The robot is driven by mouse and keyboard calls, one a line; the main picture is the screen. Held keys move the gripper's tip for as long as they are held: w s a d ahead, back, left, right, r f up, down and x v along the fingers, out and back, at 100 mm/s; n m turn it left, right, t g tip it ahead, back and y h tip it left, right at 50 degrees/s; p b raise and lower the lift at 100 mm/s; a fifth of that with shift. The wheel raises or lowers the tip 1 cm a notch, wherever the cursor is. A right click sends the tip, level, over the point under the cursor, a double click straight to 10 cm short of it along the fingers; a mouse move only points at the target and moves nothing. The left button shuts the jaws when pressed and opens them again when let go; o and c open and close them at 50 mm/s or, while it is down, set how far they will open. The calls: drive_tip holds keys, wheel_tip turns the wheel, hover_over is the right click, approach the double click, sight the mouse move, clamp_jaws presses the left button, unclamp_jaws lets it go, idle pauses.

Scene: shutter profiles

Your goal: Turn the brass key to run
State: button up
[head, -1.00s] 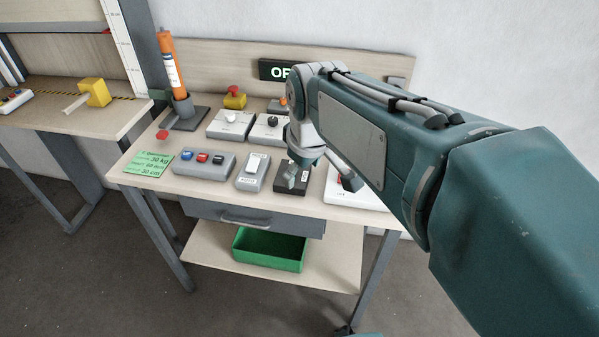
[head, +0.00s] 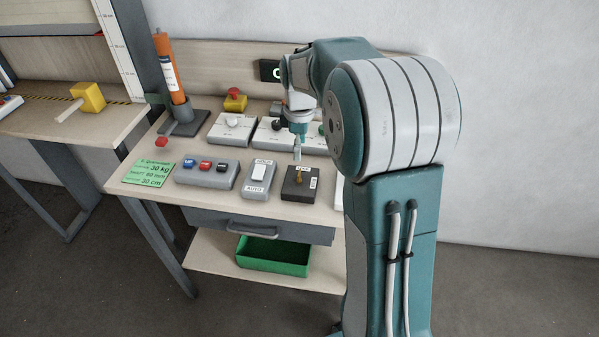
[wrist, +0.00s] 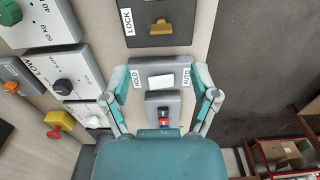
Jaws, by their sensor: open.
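The brass key (head: 299,177) stands in a black switch box (head: 289,190) near the front of the bench. In the wrist view the key (wrist: 161,28) is at the top, on the black box (wrist: 190,18). Its grip lies along the left-right line there, in line with the LOCK label (wrist: 127,22). The box's other label (head: 313,183) is too small to read. My gripper (head: 297,153) points down just above and behind the key, apart from it. In the wrist view my open gripper (wrist: 161,74) has its fingers spread either side of the HOLD/AUTO switch, with nothing between them.
Left of the key box are the HOLD/AUTO switch (head: 258,174) and a grey three-button box (head: 206,172). Dial boxes (head: 231,128) stand behind. An orange cylinder (head: 169,70) and a red-topped yellow button (head: 235,99) stand farther back. A green bin (head: 273,256) is on the lower shelf.

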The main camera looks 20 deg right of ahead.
sight(300, 172)
wheel_tip(300, 172, down, 9)
drive_tip(key=shift+f, duration=0.15)
drive_tip(key=shift+a, duration=0.1)
clamp_jaws()
